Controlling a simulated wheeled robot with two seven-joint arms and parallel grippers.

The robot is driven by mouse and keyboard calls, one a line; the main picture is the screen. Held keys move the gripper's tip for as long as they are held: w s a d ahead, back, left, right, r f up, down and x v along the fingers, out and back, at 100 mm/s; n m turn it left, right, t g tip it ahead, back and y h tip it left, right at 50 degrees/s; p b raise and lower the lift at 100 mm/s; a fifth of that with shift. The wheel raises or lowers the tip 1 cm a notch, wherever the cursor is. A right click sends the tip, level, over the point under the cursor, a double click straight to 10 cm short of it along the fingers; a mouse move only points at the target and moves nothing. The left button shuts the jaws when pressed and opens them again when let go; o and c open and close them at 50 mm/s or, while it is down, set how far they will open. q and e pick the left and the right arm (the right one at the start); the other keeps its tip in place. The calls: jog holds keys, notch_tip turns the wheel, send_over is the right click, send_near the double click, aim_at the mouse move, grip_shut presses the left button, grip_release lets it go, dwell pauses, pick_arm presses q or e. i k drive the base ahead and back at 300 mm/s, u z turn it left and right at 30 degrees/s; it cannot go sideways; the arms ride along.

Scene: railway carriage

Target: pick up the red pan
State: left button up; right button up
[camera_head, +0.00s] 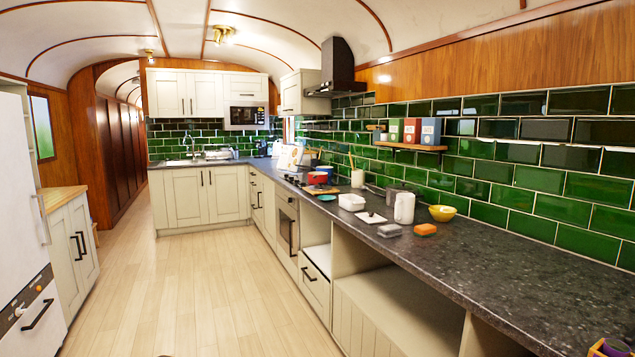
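A small red pan (317,178) stands on the dark counter along the right wall, in the middle distance near the hob area. A blue item shows right behind it, and the two partly overlap in the picture. The pan is small here, so I cannot make out its handle. Neither of my grippers is in view.
The wooden floor (190,290) is clear.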

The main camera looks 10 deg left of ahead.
aim_at(317, 179)
jog(key=k, duration=0.6)
jog(key=u, duration=0.85)
jog(key=i, duration=2.05)
jog(key=u, duration=0.6)
jog(key=i, duration=2.35)
jog(key=z, duration=0.45)
jog(key=i, duration=1.1)
jog(key=z, duration=1.65)
jog(key=i, duration=1)
jog(key=z, duration=0.85)
